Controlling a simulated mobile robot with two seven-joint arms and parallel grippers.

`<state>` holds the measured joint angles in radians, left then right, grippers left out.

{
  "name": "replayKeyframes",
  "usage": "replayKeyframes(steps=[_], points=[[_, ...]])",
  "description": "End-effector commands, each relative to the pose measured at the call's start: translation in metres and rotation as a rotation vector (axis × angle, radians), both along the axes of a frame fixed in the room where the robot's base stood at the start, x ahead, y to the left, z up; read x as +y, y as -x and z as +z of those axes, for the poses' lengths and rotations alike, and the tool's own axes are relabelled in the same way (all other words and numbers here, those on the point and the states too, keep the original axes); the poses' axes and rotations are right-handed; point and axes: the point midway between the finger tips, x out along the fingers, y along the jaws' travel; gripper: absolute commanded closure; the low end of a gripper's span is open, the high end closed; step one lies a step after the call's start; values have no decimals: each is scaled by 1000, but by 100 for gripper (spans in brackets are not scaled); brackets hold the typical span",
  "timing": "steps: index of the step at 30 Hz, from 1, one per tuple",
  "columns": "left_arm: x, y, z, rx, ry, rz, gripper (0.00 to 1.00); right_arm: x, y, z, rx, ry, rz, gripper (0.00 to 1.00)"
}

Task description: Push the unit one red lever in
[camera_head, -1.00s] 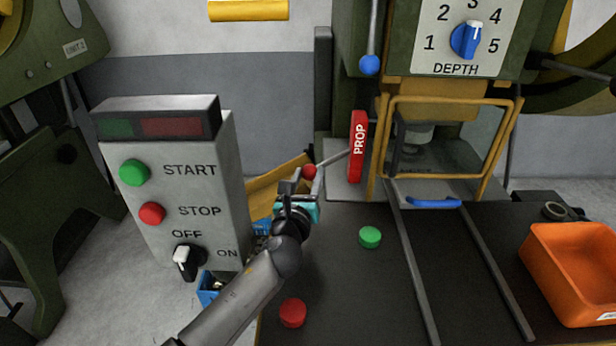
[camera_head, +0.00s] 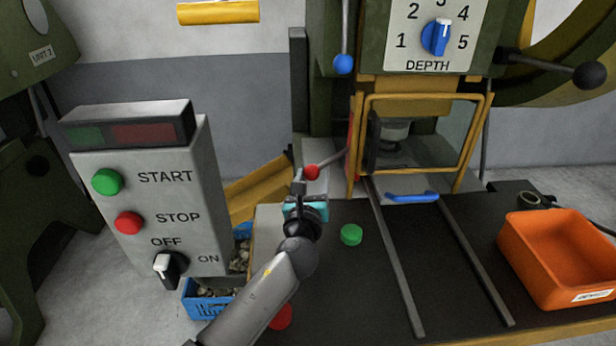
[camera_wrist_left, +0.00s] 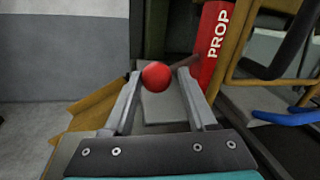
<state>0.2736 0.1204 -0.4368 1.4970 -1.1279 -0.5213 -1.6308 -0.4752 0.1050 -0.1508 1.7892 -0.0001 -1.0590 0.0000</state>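The red lever is a thin rod with a red ball knob (camera_head: 312,172) at the left of the press, near the yellow guard frame. My left gripper (camera_head: 299,180) is right at the knob in the head view. In the left wrist view the knob (camera_wrist_left: 156,76) shows between the two spread fingertips, nearer the left one; I cannot tell whether a finger touches it. The rod runs back right toward the red bar marked PROP (camera_wrist_left: 216,45). In the head view only a thin red strip of that bar shows beside the guard. My right gripper is not in view.
A grey START/STOP control box (camera_head: 150,190) stands left. A blue bin (camera_head: 205,308) is beside the table. A green disc (camera_head: 351,234) and a partly hidden red disc (camera_head: 281,318) lie near my arm. An orange bin (camera_head: 545,262) stands right.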

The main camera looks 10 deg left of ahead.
Motion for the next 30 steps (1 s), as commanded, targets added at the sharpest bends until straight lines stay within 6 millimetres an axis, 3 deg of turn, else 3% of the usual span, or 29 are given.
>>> replayKeyframes(steps=[6,17,30], points=[[-2,0,0,0,2,-4,24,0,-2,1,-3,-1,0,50],[0,5,0,1,0,1,24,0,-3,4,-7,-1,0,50],[-6,71,1,4,0,-1,24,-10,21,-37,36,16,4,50]])
